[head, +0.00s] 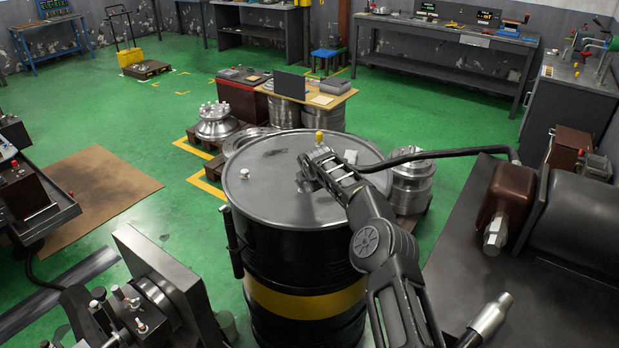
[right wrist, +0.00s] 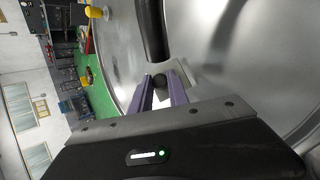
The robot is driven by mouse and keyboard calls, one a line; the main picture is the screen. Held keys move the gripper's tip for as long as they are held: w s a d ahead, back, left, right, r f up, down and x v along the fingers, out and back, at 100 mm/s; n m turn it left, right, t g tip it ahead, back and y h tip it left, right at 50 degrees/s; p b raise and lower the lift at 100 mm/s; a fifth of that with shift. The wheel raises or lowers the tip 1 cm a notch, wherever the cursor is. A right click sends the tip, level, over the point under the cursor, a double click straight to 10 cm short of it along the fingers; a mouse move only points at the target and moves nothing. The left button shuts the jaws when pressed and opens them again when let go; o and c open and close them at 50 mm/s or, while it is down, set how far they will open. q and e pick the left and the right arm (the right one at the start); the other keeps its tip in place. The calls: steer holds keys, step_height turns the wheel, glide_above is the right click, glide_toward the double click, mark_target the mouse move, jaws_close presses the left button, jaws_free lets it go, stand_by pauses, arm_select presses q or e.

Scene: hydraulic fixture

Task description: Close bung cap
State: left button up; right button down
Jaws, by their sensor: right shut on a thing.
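A black drum with a yellow band (head: 305,303) stands upright in the middle of the head view, with a grey metal lid (head: 275,205). My right gripper (head: 306,183) reaches over the lid and is low at its surface. In the right wrist view its purple fingers (right wrist: 160,90) are shut on a small dark round piece (right wrist: 160,80), which looks like the bung cap. The fingers hide most of it, and I cannot tell whether it is seated in the lid. My left gripper is not in view.
A yellow cap (head: 319,136) stands at the lid's far side, and a small white cap (head: 244,173) at its left. A black hose (head: 440,154) runs from the right machine to the lid, behind my right arm. Metal flanges (head: 216,121) sit behind the drum.

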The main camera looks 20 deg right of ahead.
steer(key=shift+f, duration=0.1)
stand_by(0.3)
steer(key=c, duration=1.3)
jaws_free()
steer(key=shift+o, duration=0.2)
steer(key=shift+s+a+r+b, duration=0.15)
steer(key=shift+s+r+b, duration=0.05)
steer(key=shift+r+b, duration=0.25)
steer(key=shift+s+a+r+b, duration=0.1)
steer(key=shift+s+r+b, duration=0.3)
steer(key=shift+s+b, duration=0.15)
steer(key=shift+b+v, duration=0.9)
steer(key=shift+v, duration=1.85)
